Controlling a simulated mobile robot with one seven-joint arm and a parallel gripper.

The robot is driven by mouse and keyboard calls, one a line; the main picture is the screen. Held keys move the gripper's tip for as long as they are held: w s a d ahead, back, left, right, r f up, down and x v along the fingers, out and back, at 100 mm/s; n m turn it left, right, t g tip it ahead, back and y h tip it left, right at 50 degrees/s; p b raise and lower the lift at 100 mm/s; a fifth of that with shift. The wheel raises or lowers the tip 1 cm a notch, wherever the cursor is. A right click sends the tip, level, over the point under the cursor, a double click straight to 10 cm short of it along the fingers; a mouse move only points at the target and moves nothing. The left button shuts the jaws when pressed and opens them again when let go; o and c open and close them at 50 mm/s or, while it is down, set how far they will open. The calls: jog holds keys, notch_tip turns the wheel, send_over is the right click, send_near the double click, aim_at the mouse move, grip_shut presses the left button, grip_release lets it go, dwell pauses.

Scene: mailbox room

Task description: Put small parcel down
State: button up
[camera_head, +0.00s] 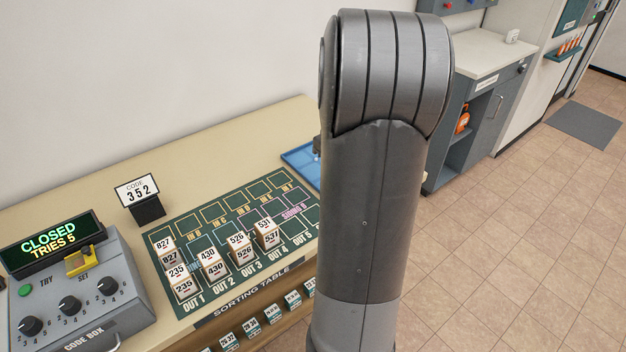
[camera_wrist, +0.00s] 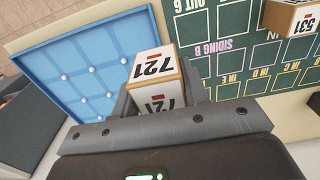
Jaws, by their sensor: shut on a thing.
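My gripper (camera_wrist: 156,88) is shut on a small parcel (camera_wrist: 152,64), a box with a white label reading 721. In the wrist view the parcel is between the two fingers, over or near the border between the blue tray (camera_wrist: 40,62) and the green sorting mat (camera_wrist: 232,88). I cannot tell whether it touches the surface below. In the head view my arm hides the gripper and the held parcel. The mat (camera_head: 180,232) there has marked squares and OUT lanes, and a corner of the tray (camera_head: 292,157) shows beside my arm.
Parcels 827 (camera_head: 168,256), 235 (camera_head: 183,288), 430 (camera_head: 211,268), 526 (camera_head: 243,252) and 531 (camera_head: 268,236) stand on the mat. A code box (camera_head: 75,310) reads CLOSED, TRIES 5. Floor (camera_head: 510,230) is clear at right.

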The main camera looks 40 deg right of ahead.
jog(key=s+a, duration=0.6)
jog(key=s, duration=0.2)
send_over(292, 228)
notch_tip(292, 228, down, 6)
jog(key=shift+d+f, duration=0.15)
jog(key=shift+f, duration=2.05)
jog(key=shift+f, duration=0.2)
jog(key=o, duration=1)
jog(key=shift+r, duration=0.1)
